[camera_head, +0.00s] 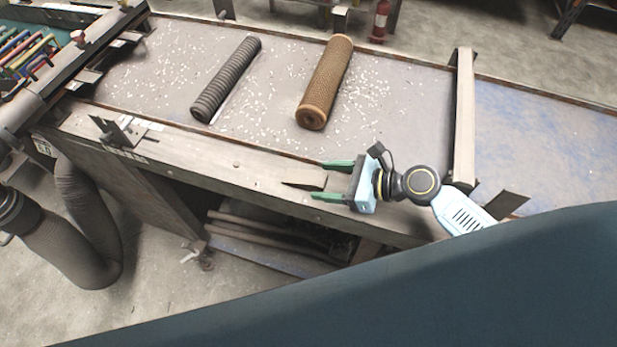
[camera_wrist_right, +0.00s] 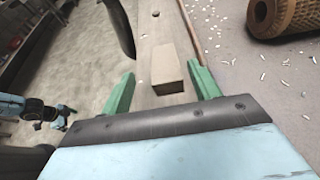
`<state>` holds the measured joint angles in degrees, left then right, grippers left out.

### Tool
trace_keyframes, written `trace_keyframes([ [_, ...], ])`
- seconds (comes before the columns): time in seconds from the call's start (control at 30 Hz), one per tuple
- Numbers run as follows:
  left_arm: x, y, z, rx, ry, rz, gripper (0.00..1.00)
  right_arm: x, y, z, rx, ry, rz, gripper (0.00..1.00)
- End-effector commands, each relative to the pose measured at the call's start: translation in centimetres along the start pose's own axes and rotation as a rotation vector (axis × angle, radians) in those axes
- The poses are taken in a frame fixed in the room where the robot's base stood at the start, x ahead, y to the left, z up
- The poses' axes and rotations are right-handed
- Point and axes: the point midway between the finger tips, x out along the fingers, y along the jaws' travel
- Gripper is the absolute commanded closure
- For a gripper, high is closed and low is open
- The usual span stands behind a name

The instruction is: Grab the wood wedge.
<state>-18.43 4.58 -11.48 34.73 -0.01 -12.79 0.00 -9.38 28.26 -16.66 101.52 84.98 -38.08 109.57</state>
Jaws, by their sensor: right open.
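The wood wedge (camera_head: 306,178) is a small tan block on the front ledge of the workbench. In the right wrist view the wedge (camera_wrist_right: 167,69) lies ahead of the palm, with its near end between the two green fingers. My right gripper (camera_head: 318,180) comes in from the right, open, with one fingertip on the far side of the wedge and one on the near side. In the right wrist view there is a gap between the wedge and each finger of the right gripper (camera_wrist_right: 163,82).
A brown mesh tube (camera_head: 326,82) and a dark ribbed tube (camera_head: 227,78) lie on the bench top (camera_head: 160,75) among scattered white bits. An upright metal bar (camera_head: 464,120) crosses the bench right of the gripper. A grey hose (camera_head: 85,220) stands at the left.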

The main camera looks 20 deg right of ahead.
Motion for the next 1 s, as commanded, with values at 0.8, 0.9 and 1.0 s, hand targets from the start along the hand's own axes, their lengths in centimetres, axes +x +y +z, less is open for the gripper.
trace_keyframes([
  [0.8, 0.1, -0.3, -2.0, 0.0, 0.032, -0.004, 0.04, 5.3, -0.5, -0.2, -0.001, 0.0, 0.001, 0.53],
  [0.9, 0.1, -0.3, -2.0, 0.0, 0.032, -0.004, 0.04, 5.3, -0.5, -0.2, -0.001, 0.0, 0.001, 0.66],
  [1.0, 0.1, -0.3, -2.0, 0.0, 0.032, -0.004, 0.04, 5.3, -0.5, -0.2, -0.001, 0.0, 0.001, 0.79],
])
